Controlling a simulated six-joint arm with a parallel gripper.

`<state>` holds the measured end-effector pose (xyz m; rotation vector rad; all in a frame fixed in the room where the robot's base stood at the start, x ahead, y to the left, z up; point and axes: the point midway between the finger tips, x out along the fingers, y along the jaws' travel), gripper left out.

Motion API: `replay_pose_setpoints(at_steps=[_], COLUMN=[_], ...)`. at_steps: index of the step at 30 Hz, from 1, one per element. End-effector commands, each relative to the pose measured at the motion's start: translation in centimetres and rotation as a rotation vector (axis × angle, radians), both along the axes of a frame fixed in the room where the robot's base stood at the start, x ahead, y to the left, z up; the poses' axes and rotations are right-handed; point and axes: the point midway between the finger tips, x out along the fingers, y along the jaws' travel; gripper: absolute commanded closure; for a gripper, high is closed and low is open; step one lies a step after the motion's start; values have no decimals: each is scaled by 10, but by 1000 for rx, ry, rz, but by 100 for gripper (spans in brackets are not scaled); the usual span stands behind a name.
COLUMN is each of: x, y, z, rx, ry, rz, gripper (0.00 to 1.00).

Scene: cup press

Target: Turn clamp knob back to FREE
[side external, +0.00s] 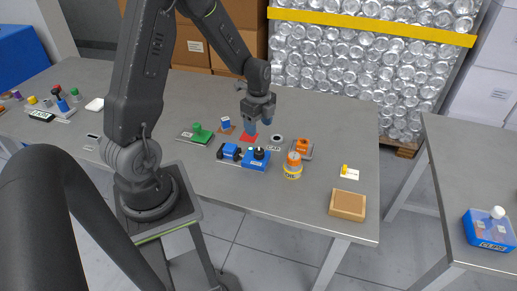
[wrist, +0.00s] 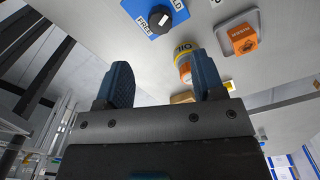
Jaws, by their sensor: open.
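The black clamp knob (side external: 259,153) sits on a blue clamp base (side external: 255,163) near the middle of the table. In the wrist view the knob (wrist: 178,10) shows at the top edge, with a white mark on it. A FREE label (wrist: 145,24) lies on the blue plate to its left, and a partly cut-off label ending in "LD" is at its upper right. I cannot tell exactly where the mark points. My gripper (side external: 251,125) is open and empty, above and behind the clamp. Its blue fingers are apart in the wrist view (wrist: 163,86), touching nothing visible.
A yellow-and-white oil can (side external: 292,168) and an orange block (side external: 302,146) stand right of the clamp. A green item (side external: 197,130) is to the left.

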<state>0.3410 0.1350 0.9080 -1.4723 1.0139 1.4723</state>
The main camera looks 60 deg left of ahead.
Motion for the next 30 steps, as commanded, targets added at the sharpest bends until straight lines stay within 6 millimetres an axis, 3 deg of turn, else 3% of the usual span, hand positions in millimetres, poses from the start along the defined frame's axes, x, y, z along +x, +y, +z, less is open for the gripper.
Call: replay_pose_setpoints(at_steps=[9, 15, 28, 30], x=[-1, -1, 0, 0], y=[-1, -1, 0, 0], z=[-67, -93, -102, -102], rx=[-2, -1, 1, 1], ry=[5, 2, -1, -1], rz=[1, 1, 1, 1], gripper=[37, 37, 37, 43])
